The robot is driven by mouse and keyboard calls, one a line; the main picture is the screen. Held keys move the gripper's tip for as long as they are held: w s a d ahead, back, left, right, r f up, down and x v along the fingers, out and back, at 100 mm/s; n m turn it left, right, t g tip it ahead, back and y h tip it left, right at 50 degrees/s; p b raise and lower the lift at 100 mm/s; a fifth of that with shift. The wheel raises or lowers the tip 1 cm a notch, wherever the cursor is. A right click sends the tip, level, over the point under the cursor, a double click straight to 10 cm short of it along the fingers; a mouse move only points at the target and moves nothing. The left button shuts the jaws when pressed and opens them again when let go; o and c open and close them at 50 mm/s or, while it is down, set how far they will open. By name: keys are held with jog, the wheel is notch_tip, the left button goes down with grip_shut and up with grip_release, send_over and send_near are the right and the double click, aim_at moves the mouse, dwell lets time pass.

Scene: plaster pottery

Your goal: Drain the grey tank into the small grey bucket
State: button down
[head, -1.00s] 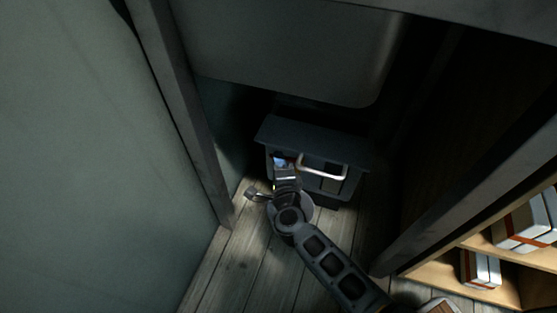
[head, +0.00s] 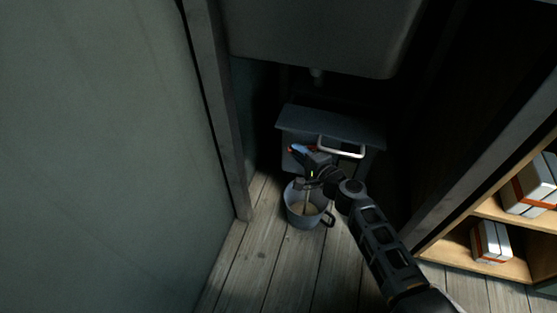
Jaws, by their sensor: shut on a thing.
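My wrist hides most of the tap.
The grey basin (head: 318,38) with a short drain stub (head: 317,76) hangs over the tank. A grey post (head: 215,110) and wall close the left side. A wooden shelf (head: 507,221) with boxes is at right. Bare floorboards lie in front.

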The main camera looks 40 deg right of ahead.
jog(key=shift+s+f+n+y, duration=0.3)
jog(key=shift+s+n+y, duration=0.1)
jog(key=shift+s, duration=0.05)
jog(key=shift+s+y, duration=0.15)
jog(key=shift+y, duration=0.15)
jog(key=c, duration=1.1)
grip_release()
jog(key=shift+r, duration=0.2)
